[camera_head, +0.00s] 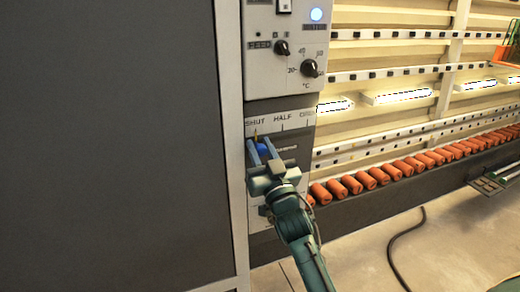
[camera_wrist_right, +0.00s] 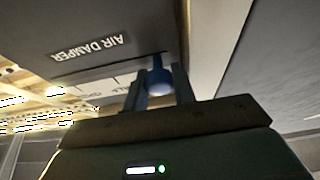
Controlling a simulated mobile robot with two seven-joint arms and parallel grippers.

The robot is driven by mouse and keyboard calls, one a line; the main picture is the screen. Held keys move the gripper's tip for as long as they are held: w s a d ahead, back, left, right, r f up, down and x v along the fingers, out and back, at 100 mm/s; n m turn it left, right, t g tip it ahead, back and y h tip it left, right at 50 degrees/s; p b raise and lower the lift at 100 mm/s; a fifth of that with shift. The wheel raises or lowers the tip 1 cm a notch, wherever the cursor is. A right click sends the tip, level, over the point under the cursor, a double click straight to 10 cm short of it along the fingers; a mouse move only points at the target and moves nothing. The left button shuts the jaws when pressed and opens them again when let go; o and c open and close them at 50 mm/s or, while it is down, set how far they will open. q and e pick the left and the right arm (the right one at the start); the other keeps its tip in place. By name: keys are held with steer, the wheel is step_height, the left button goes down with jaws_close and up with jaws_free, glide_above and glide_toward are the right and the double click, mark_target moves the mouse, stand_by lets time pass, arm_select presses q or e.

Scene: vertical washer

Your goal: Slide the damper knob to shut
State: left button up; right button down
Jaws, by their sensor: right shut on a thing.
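The damper knob (camera_head: 262,149) is blue and sits on the lower panel, below the labels SHUT, HALF and a partly hidden third one. A small yellowish pointer (camera_head: 256,134) above it stands near the SHUT label (camera_head: 255,122). My right gripper (camera_head: 262,146) has its two fingers around the knob and is shut on it. In the right wrist view the blue knob (camera_wrist_right: 158,78) sits between the fingers, beside the AIR DAMPER plate (camera_wrist_right: 89,48). A slot (camera_head: 286,149) shows to the right of the knob. My left gripper does not show.
A large dark grey panel (camera_head: 110,140) fills the left. Orange rollers (camera_head: 370,180) line a ledge to the right. A black cable (camera_head: 395,248) lies on the floor.

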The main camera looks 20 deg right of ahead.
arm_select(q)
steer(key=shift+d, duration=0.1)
arm_select(e)
steer(key=shift+a+f, duration=0.1)
steer(key=shift+a, duration=0.1)
steer(key=c, duration=1.2)
jaws_free()
steer(key=shift+o, duration=0.2)
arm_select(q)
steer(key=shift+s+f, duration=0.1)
arm_select(e)
steer(key=shift+s+f, duration=0.1)
